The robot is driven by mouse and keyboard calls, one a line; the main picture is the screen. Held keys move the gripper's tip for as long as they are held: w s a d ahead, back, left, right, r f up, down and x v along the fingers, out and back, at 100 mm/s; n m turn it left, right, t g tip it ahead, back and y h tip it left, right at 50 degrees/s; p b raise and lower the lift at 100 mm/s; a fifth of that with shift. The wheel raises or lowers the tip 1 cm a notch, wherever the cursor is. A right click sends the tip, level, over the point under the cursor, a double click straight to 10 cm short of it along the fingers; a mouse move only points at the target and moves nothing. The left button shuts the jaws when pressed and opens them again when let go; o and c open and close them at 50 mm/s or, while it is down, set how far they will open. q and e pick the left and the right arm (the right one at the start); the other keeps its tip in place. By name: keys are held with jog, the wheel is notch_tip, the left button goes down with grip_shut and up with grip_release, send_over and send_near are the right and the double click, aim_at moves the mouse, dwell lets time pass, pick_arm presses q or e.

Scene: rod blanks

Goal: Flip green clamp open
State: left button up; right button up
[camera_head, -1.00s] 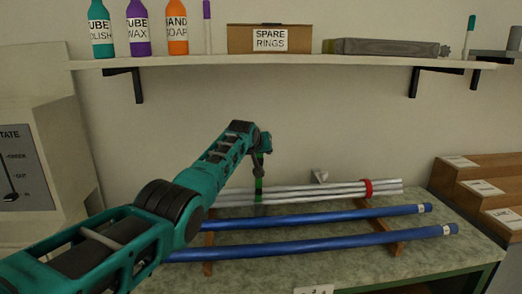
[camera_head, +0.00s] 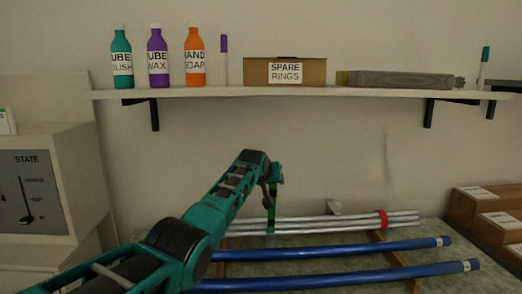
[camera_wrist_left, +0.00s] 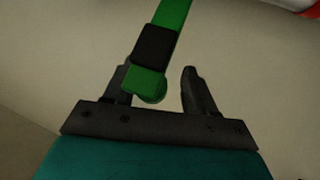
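The green clamp (camera_head: 271,222) is on the bundle of silver rods (camera_head: 330,222), toward its left part. A green bar of it stands up from the rods to my left gripper (camera_head: 271,184). In the left wrist view, the green bar with a black band (camera_wrist_left: 155,45) has its rounded end between the fingers of my left gripper (camera_wrist_left: 160,85). It lies close to the left finger, and a gap shows to the right finger. The fingers are apart. Whether the bar touches the left finger is unclear. My right gripper is out of view.
A red clamp (camera_head: 384,219) sits near the rods' right end. Two blue tubes (camera_head: 340,250) lie in front on a wooden rack. Above is a shelf (camera_head: 230,93) with bottles and a spare rings box (camera_head: 285,71). Wooden bins (camera_head: 478,205) stand at right.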

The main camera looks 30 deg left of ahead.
pick_arm(q)
jog(key=s+a+r, duration=0.1)
jog(key=s+r, duration=0.1)
jog(key=r, duration=0.4)
jog(key=s+r, duration=0.3)
jog(key=r, duration=0.3)
jog(key=shift+a+r, duration=0.4)
dwell(0.4)
jog(key=shift+s, duration=0.1)
dwell(0.3)
jog(key=b+v, duration=0.1)
jog(key=v, duration=1.1)
jog(key=shift+s, duration=0.4)
jog(key=shift+r, duration=0.15)
